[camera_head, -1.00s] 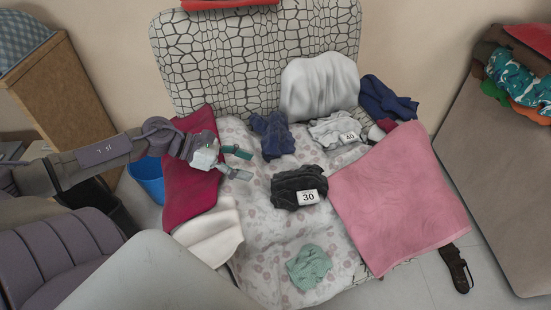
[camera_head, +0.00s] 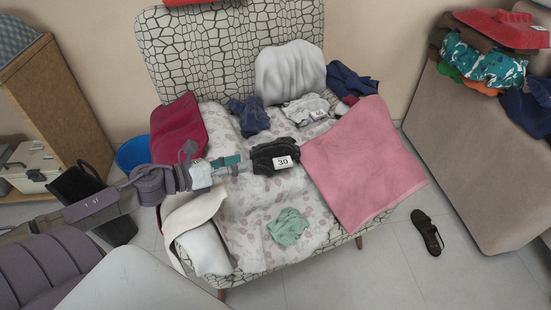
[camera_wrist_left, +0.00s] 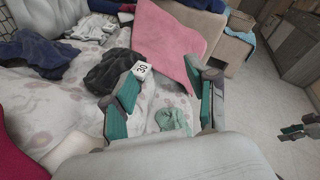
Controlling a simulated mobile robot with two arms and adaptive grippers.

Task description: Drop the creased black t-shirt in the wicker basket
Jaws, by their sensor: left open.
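The creased black t-shirt (camera_head: 265,160) lies bunched on the floral-covered seat, with a white "30" tag on it. It also shows in the left wrist view (camera_wrist_left: 108,72), ahead of and beside the left-hand finger. My left gripper (camera_head: 236,166) is open and empty, just left of the shirt in the head view. In the left wrist view its two green-padded fingers (camera_wrist_left: 168,95) are spread wide. My right gripper (camera_wrist_left: 293,131) shows small at the right edge of the left wrist view; its jaw state is unclear. I cannot make out a wicker basket in either view.
A grey garment (camera_head: 306,108) tagged "40", a navy garment (camera_head: 250,117), a green cloth (camera_head: 288,227) and a pink cloth (camera_head: 362,165) lie around the shirt. A blue bucket (camera_head: 130,155) and black bin (camera_head: 112,226) stand left. A dark sandal (camera_head: 427,232) lies on open floor.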

